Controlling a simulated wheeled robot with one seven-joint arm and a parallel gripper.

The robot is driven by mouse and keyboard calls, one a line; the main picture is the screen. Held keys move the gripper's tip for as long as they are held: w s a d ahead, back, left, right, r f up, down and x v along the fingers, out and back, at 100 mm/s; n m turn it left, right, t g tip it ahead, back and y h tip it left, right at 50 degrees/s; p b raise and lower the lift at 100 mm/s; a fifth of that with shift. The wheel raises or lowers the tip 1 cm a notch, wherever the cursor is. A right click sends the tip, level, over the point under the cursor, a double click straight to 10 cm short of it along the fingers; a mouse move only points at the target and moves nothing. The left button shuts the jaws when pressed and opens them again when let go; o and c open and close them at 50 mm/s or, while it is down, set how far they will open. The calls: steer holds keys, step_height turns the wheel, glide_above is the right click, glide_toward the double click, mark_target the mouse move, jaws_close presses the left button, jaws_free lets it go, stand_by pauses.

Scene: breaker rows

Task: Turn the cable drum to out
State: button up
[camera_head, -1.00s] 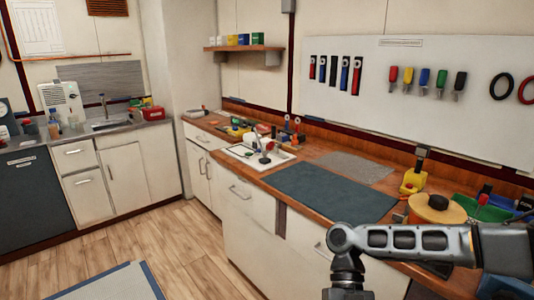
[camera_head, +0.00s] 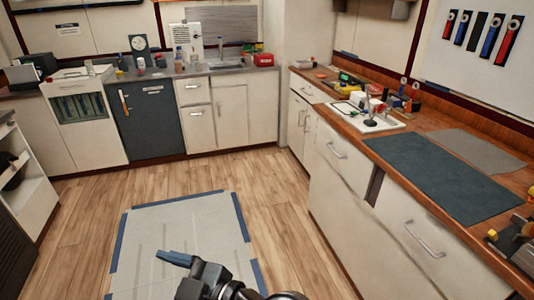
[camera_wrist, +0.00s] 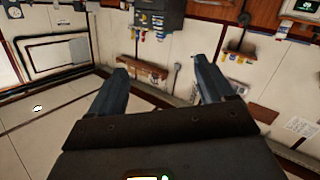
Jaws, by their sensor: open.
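I cannot make out a cable drum for certain in either current view. Small yellow and dark items (camera_head: 515,240) are cut off at the right edge of the head view, on the wooden bench, and I cannot tell whether the drum is among them. My gripper is at the bottom of the head view, over the floor mat, with one blue-grey finger (camera_head: 175,258) showing. In the wrist view my gripper (camera_wrist: 158,76) has its two fingers wide apart with nothing between them. It faces a pale wall with shelves and hanging items, away from the bench top.
The wooden bench (camera_head: 440,122) runs along the right, with a dark mat (camera_head: 440,172) and a white tray (camera_head: 385,122). Drawers and cabinets stand below it. A grey floor mat (camera_head: 180,225) with blue edges lies ahead.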

steer(key=s+d+f+m+t+h, duration=0.3)
steer(key=s+d+m+t+h, duration=0.3)
steer(key=d+m, duration=0.4)
steer(key=s+d+f+m+t+h, duration=0.3)
steer(key=s+d+m+h, duration=0.4)
steer(key=d, duration=0.4)
steer(key=s+d+r+m+t+h, duration=0.1)
steer(key=s+d+r, duration=0.5)
steer(key=s+d, duration=0.9)
steer(key=shift+s+d+h+b, duration=0.3)
steer(key=shift+d+h, duration=0.5)
steer(key=shift+d, duration=0.35)
steer(key=shift+r, duration=0.1)
